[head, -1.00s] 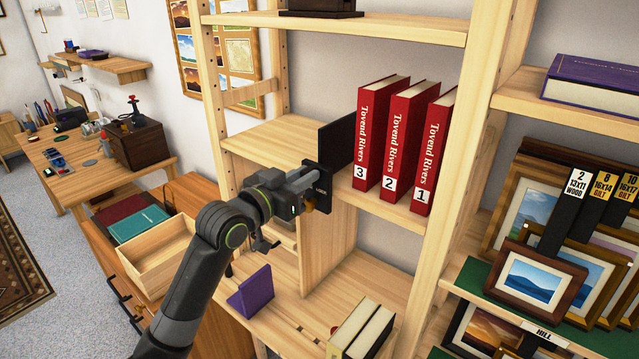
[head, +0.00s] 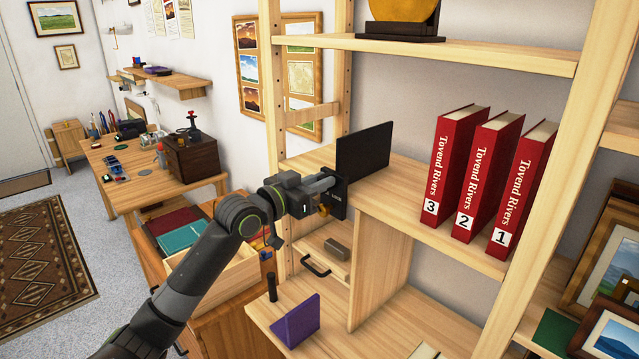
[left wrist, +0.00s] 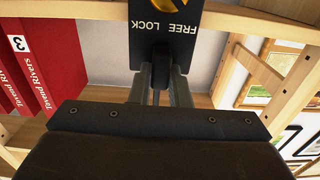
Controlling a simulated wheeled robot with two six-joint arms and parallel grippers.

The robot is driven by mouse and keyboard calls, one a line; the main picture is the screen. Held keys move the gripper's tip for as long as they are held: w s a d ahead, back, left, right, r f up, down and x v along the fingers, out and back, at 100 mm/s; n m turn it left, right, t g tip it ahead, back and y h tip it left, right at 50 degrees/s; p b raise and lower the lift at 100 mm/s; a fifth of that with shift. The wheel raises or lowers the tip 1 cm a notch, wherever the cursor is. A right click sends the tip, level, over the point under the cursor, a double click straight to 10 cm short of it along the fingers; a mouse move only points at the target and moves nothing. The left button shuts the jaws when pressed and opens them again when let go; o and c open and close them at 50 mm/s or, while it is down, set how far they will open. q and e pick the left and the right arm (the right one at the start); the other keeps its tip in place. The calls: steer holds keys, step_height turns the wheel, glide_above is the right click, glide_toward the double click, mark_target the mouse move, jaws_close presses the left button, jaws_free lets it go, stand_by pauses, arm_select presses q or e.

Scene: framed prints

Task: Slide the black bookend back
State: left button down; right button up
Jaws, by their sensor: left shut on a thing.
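The black bookend (head: 364,148) stands upright on the middle shelf board (head: 400,205), towards its left end. Its front plate carries a yellow dial and the words FREE and LOCK in the left wrist view (left wrist: 150,48). Three red books (head: 495,180), labelled 3, 2 and 1, stand to the right. A wide gap separates book 3 (head: 447,165) from the bookend. My right gripper is not in view.
A shelf above holds a dark-based object with a gold disc (head: 402,12). A purple bookend (head: 303,320) stands on the lower shelf. The shelf's left post (head: 272,90) is close to my left gripper. The board between bookend and books is clear.

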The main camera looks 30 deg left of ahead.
arm_select(q)
steer(key=shift+d, duration=0.1)
steer(key=c, duration=1.4)
jaws_free()
steer(key=shift+d, duration=0.1)
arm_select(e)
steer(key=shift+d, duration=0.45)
arm_select(q)
steer(key=shift+o, duration=0.2)
steer(key=shift+s, duration=0.1)
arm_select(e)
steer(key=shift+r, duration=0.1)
